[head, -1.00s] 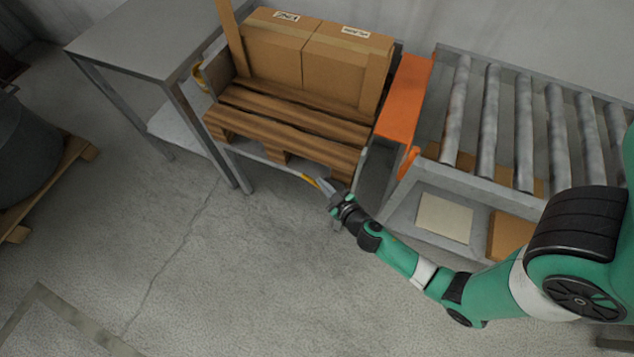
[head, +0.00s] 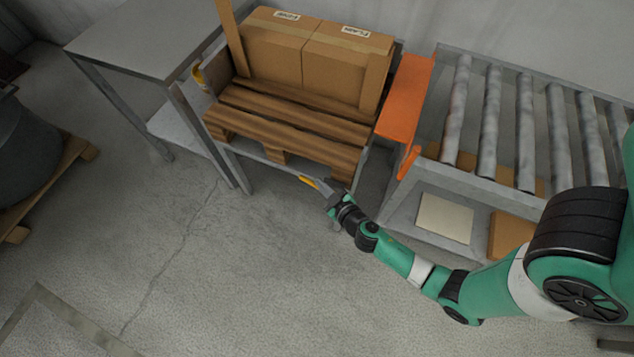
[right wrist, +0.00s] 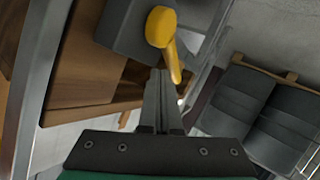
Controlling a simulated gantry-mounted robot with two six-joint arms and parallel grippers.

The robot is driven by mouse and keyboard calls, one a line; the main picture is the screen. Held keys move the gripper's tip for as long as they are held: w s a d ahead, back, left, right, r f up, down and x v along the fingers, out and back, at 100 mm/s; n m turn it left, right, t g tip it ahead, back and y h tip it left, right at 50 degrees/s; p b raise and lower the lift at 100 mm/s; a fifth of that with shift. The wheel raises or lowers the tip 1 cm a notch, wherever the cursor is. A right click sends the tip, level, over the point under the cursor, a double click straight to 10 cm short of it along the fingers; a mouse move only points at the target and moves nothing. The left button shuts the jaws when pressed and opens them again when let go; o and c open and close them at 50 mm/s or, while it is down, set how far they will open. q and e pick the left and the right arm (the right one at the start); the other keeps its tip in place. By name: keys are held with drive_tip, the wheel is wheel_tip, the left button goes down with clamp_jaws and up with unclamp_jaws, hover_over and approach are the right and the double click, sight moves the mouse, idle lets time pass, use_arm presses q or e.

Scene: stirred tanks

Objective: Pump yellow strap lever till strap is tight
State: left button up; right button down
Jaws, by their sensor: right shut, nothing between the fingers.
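The yellow strap lever (right wrist: 162,30) shows in the right wrist view, mounted beside a grey block (right wrist: 128,28). In the head view a small yellow piece (head: 309,182) shows at the front edge of the pallet stand, just beyond my right gripper (head: 328,188). My right gripper (right wrist: 162,82) is shut with its fingers together. Its tips are close below the lever; I cannot tell whether they touch it. A strap is not clearly visible in either view. My left gripper is out of view.
A wooden pallet (head: 290,118) with two cardboard boxes (head: 306,50) stands on a metal frame. An orange plate (head: 405,98) and a roller conveyor (head: 520,110) are to its right, a metal table (head: 140,38) to its left. The floor in front is clear.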

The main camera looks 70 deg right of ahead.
sight(316, 187)
drive_tip(key=shift+w+f, duration=0.15)
drive_tip(key=shift+f, duration=0.8)
idle(0.4)
drive_tip(key=shift+w, duration=0.3)
drive_tip(key=shift+w+f, duration=0.55)
drive_tip(key=shift+f, duration=0.35)
idle(0.9)
drive_tip(key=shift+r, duration=0.15)
drive_tip(key=shift+s+r+p, duration=0.2)
drive_tip(key=shift+r+p, duration=0.3)
drive_tip(key=shift+r, duration=0.2)
drive_tip(key=shift+s+r+p, duration=0.5)
drive_tip(key=shift+s+r, duration=0.05)
drive_tip(key=shift+s+a+r+p, duration=0.1)
drive_tip(key=shift+s+r+p, duration=0.3)
drive_tip(key=shift+r+p, duration=0.25)
drive_tip(key=shift+s+r+p, duration=0.4)
drive_tip(key=shift+r, duration=0.35)
